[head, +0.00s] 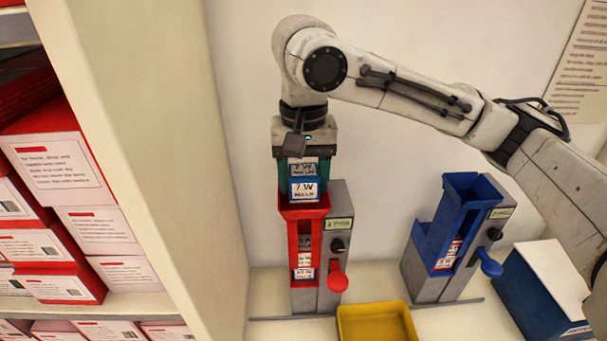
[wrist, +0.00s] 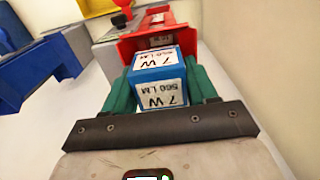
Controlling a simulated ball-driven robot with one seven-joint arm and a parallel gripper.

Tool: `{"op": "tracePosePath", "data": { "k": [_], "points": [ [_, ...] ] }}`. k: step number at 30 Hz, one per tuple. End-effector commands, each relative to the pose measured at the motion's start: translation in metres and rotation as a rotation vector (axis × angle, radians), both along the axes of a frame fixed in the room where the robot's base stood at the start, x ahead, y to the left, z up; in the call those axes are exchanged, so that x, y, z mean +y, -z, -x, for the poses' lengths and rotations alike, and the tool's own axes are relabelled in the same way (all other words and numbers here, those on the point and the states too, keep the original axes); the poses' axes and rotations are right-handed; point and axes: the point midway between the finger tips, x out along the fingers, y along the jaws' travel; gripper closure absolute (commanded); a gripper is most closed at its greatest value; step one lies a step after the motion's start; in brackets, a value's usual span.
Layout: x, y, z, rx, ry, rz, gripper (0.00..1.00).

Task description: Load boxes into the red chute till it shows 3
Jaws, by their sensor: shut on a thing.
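My gripper (head: 304,172) is shut on a blue box (head: 304,189) with a white "7 W" label. In the wrist view the teal fingers flank the blue box (wrist: 160,67). The box is right at the open top of the red chute (head: 291,212); I cannot tell how far its lower end is inside. The red chute (wrist: 181,37) lies just beyond the box in the wrist view. Box labels show in the chute's front slot, but I cannot count them surely. A red lever (head: 337,279) and a black knob (head: 338,245) sit on its grey side housing.
A blue chute (head: 425,237) with a blue lever stands to the right, with a box label in its slot. A yellow tray (head: 376,322) lies in front between them. A blue-and-white box (head: 548,285) is at far right. Shelves of red-and-white boxes (head: 60,170) stand at left behind a pale upright panel.

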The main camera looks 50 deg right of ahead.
Motion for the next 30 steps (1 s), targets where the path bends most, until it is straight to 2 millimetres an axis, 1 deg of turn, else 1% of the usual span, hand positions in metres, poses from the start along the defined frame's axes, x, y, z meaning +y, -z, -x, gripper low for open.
{"op": "tracePosePath", "data": {
  "k": [23, 27, 28, 30],
  "points": [
    [0.0, 0.018, 0.0, 0.001, -0.001, -0.001, 0.73],
    [0.0, 0.017, 0.0, 0.0, 0.0, 0.0, 0.73],
    [0.0, 0.017, 0.0, 0.0, 0.0, 0.0, 0.42],
    [0.0, 0.017, 0.0, 0.0, 0.0, 0.0, 0.35]
  ]
}}
